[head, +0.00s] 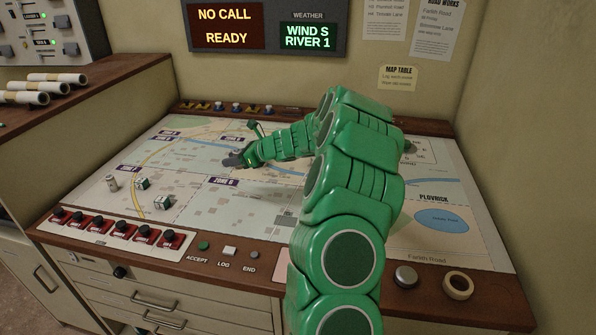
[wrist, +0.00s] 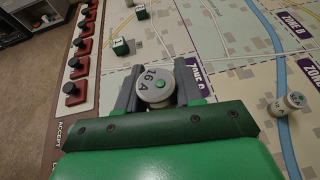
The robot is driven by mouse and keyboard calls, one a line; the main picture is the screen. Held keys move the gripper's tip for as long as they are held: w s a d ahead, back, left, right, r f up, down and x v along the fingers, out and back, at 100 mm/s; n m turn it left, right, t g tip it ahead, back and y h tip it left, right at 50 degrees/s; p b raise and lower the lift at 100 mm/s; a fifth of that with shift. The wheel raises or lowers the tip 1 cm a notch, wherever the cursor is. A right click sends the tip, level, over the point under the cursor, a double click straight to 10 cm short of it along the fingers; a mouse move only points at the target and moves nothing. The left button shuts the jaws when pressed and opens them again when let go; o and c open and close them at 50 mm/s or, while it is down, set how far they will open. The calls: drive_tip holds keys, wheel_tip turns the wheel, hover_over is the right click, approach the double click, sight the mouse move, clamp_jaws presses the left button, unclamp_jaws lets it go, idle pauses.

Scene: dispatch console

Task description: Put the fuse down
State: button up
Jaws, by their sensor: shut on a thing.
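My gripper (head: 236,160) is over the map near its middle, left of my arm in the head view. A second similar pale cylinder (wrist: 277,106) stands on the map to the right in the wrist view.
The map table (head: 100,214) bears two green-and-white cubes (head: 163,202) left of my gripper. A row of red switches (head: 98,224) runs along the front left edge. A silver knob (head: 405,276) and a tape roll (head: 458,285) lie at the front right.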

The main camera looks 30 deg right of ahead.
drive_tip(key=s+d+m+t+h, duration=0.2)
drive_tip(key=s+d, duration=0.9)
drive_tip(key=d, duration=0.6)
hover_over(292, 174)
drive_tip(key=f, duration=0.5)
drive_tip(key=s+f, duration=0.1)
drive_tip(key=f, duration=0.2)
drive_tip(key=shift+a+f, duration=0.15)
drive_tip(key=shift+f, duration=0.2)
drive_tip(key=shift+w+f, duration=0.35)
drive_tip(key=shift+f, duration=1.6)
drive_tip(key=o, duration=1.1)
drive_tip(key=shift+f, duration=0.1)
drive_tip(key=shift+c, duration=0.2)
